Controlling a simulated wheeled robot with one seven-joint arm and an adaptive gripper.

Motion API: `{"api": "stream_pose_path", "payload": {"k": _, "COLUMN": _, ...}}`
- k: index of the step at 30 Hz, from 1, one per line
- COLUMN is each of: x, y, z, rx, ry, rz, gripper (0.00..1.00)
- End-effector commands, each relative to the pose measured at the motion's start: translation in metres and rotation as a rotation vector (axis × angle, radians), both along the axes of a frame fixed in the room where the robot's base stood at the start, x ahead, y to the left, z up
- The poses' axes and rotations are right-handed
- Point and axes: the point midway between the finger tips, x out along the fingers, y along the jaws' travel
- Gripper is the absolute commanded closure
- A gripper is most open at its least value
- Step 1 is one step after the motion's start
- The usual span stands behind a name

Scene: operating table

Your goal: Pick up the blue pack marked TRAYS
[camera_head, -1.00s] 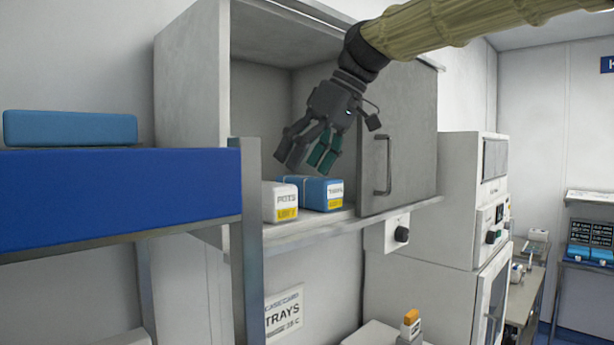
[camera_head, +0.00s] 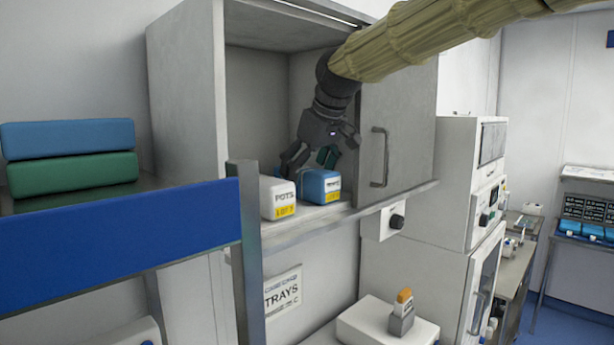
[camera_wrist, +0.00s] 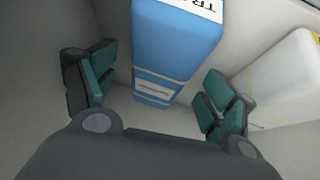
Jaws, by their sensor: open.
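The blue pack marked TRAYS (camera_head: 320,186) sits on the shelf of the open wall cabinet, its white label facing out. It also shows in the wrist view (camera_wrist: 175,45), lying between my two spread fingers and reaching past them at the top. My gripper (camera_head: 312,158) is open just above and behind the pack in the head view. In the wrist view my gripper (camera_wrist: 155,95) has green-padded fingers on both sides of the pack, with visible gaps. I see no clear contact.
A white pack marked POTS (camera_head: 278,198) stands just left of the blue pack; in the wrist view it (camera_wrist: 290,80) is close to the right finger. The sliding door (camera_head: 405,120) covers the cabinet's right side. A blue-edged shelf (camera_head: 120,230) with blue and green packs is at left.

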Motion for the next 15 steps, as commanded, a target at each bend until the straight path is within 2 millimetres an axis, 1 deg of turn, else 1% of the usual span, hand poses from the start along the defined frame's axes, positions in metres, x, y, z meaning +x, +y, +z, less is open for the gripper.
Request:
{"api": "stream_pose_path", "payload": {"k": 6, "x": 0.009, "y": 0.006, "z": -0.017, "rx": -0.001, "ry": 0.002, "rz": 0.001, "gripper": 0.16}}
{"api": "stream_pose_path", "payload": {"k": 15, "x": 0.011, "y": 0.007, "z": -0.021, "rx": 0.0, "ry": 0.0, "rz": 0.001, "gripper": 0.16}}
